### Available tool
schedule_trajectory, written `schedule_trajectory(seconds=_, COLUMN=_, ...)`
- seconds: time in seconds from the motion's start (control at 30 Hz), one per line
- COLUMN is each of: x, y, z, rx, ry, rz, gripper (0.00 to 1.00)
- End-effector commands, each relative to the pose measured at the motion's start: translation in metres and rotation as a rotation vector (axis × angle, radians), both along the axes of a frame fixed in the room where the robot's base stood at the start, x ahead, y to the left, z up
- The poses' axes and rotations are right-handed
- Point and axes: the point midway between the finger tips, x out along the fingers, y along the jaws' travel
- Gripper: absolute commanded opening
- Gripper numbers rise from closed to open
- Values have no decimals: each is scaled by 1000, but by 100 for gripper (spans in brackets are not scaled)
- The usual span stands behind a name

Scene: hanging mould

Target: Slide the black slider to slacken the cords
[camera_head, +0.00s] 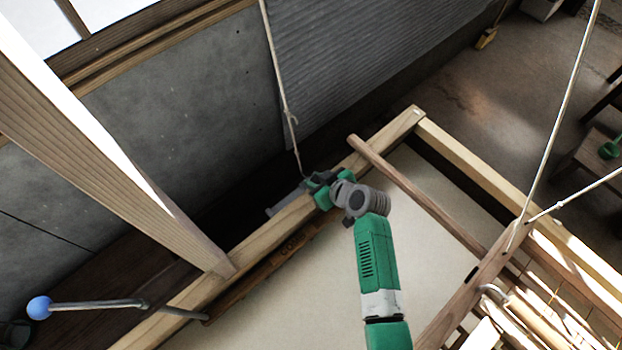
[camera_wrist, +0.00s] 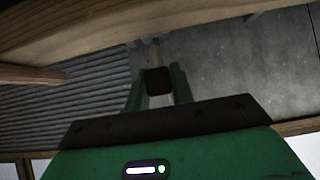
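The black slider (camera_wrist: 159,81) shows in the wrist view as a small dark block between the two green fingers of my gripper (camera_wrist: 158,88). The fingers sit against its left and right sides. The cord runs nearly straight, with a small knot or loop partway down. The slider is hard to make out in the head view, as my gripper covers that spot.
The wooden frame beam (camera_head: 400,125) runs right beside my gripper. A wooden bar (camera_head: 420,195) crosses the pale mould surface (camera_head: 300,285). More cords (camera_head: 566,100) rise at the right. A blue-knobbed lever (camera_head: 39,308) is at lower left, near a thick wooden post (camera_head: 110,165).

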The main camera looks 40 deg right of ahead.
Motion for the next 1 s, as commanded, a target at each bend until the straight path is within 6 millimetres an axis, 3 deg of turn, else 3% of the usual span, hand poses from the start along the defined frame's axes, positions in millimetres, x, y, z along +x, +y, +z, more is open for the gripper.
schedule_trajectory(seconds=0.17, x=0, y=3, z=1, rx=1, ry=1, rz=1, gripper=1)
schedule_trajectory(seconds=0.8, x=2, y=94, z=1, rx=2, ry=2, rz=4, gripper=1)
schedule_trajectory(seconds=1.0, x=2, y=105, z=0, rx=0, ry=1, rz=2, gripper=1)
